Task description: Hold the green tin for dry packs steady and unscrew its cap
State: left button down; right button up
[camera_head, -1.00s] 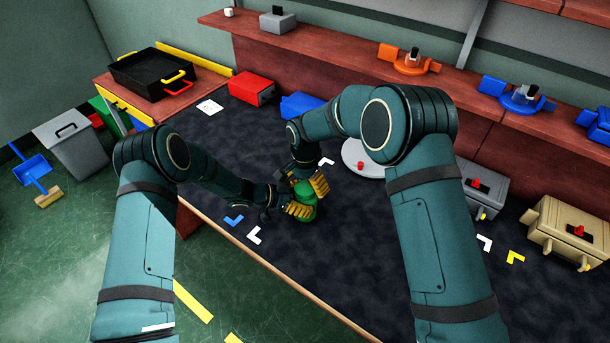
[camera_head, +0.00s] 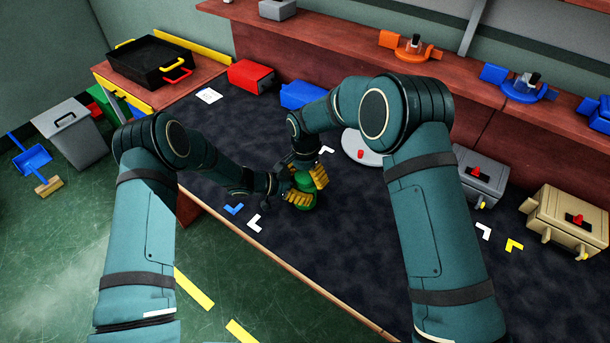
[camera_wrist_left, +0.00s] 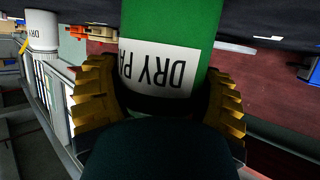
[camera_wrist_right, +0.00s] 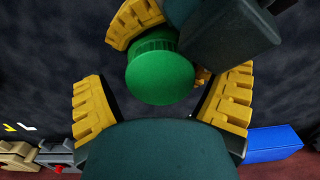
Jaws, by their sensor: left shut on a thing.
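The green tin (camera_head: 307,204) stands on the dark work surface, in the middle of the head view. My left gripper (camera_head: 298,199) is shut around its body. The left wrist view shows the tin (camera_wrist_left: 165,30) between the yellow fingers, its white label reading "DRY PA", upside down. My right gripper (camera_head: 312,179) is above the tin. In the right wrist view the round green cap (camera_wrist_right: 160,75) is on the tin, between the spread fingers of my right gripper (camera_wrist_right: 163,100), with gaps on both sides. The arms partly hide the tin in the head view.
A white disc with a red knob (camera_head: 361,150) lies right of the tin. A blue box (camera_head: 302,95) and red box (camera_head: 250,77) stand behind. White (camera_head: 254,223) and blue (camera_head: 234,208) corner marks lie near the front edge. Grey (camera_head: 481,178) and beige (camera_head: 568,220) boxes stand right.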

jog(key=shift+o, duration=0.3)
jog(key=shift+r, duration=3.85)
jog(key=shift+f, duration=3.9)
jog(key=c, duration=1.3)
jog(key=o, duration=1.2)
jog(key=shift+o, duration=0.2)
jog(key=shift+r, duration=0.15)
